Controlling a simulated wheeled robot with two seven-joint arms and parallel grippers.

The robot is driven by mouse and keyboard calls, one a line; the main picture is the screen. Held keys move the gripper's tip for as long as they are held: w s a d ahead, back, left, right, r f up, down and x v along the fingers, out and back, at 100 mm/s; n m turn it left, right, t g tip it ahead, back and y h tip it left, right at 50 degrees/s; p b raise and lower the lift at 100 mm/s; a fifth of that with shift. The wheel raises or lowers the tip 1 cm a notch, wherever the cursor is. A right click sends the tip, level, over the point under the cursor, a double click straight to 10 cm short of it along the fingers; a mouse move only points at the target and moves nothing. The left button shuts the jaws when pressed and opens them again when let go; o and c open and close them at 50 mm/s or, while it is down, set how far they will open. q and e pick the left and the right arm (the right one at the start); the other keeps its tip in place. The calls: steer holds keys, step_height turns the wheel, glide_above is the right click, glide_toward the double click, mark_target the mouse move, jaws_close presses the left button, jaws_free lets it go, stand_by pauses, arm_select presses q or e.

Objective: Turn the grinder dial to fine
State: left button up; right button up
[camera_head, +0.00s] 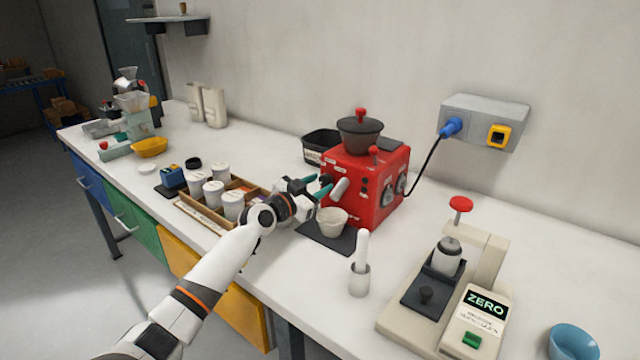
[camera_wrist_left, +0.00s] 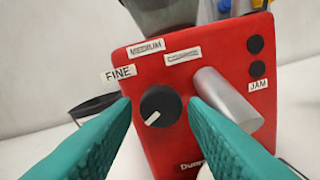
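The red grinder (camera_head: 375,185) stands on the white bench with a dark hopper on top. Its black dial (camera_wrist_left: 160,106) is on the front face, and its white pointer mark aims to the lower left. The FINE label (camera_wrist_left: 118,73) is at the dial's upper left, the MEDIUM label (camera_wrist_left: 146,48) above it, and a third small label at the upper right. My left gripper (camera_head: 322,186) is at the grinder's front. Its teal fingers are apart, with the dial between their tips in the wrist view; contact cannot be told. My right gripper is not in view.
A grey spout (camera_wrist_left: 228,98) sticks out just right of the dial. A pale cup (camera_head: 332,222) stands on a dark mat below. White jars (camera_head: 233,205) in a wooden tray lie near my left arm. A white holder (camera_head: 359,280) and a scale-like device (camera_head: 440,300) stand at front right.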

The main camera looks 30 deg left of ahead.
arm_select(q)
steer(key=shift+w+d, duration=0.1)
steer(key=shift+w, duration=0.55)
steer(key=c, duration=0.7)
